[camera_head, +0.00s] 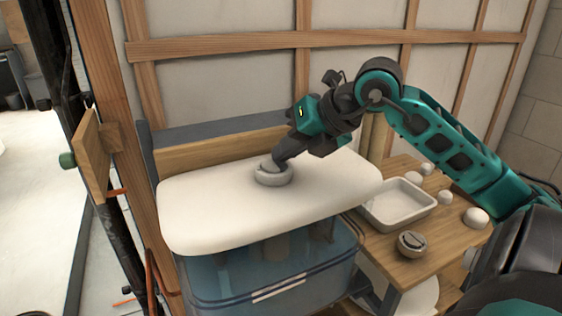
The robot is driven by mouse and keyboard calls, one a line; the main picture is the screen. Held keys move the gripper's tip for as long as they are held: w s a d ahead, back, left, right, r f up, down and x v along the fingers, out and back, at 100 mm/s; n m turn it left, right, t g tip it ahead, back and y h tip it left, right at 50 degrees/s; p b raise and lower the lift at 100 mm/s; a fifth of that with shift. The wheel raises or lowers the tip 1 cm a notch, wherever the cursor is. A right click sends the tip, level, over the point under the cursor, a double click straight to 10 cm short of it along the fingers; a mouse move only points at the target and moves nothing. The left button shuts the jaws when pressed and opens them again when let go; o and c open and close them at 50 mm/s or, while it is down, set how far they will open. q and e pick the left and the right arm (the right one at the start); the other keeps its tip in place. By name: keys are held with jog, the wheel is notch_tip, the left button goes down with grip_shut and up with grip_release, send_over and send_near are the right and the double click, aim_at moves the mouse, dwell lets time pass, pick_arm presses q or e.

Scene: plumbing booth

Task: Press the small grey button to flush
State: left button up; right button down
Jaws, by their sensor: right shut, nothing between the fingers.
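A white cistern lid (205,205) with rounded ends lies over a clear bluish tank (225,280). A round pale-grey button housing (273,178) sits near the middle of the lid. My right gripper (274,162) comes in from the right, points down and left, and is shut and empty. Its fingertips are at the top of the round housing, over or inside its rim. They hide the small grey button's face, so I cannot tell whether it is pushed down. My left gripper is not in view.
A wooden side table (440,245) on the right bears a white tray (397,205), several white knobs and a round metal-and-white piece (411,243). A wood-framed wall (225,80) stands behind the tank. A wooden post and pipes stand at left.

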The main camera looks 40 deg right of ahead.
aim_at(287, 166)
jog(key=shift+r+p, duration=0.5)
jog(key=shift+r, duration=0.45)
notch_tip(287, 166, up, 5)
jog(key=p, duration=0.3)
jog(key=shift+s, duration=0.1)
dwell(0.7)
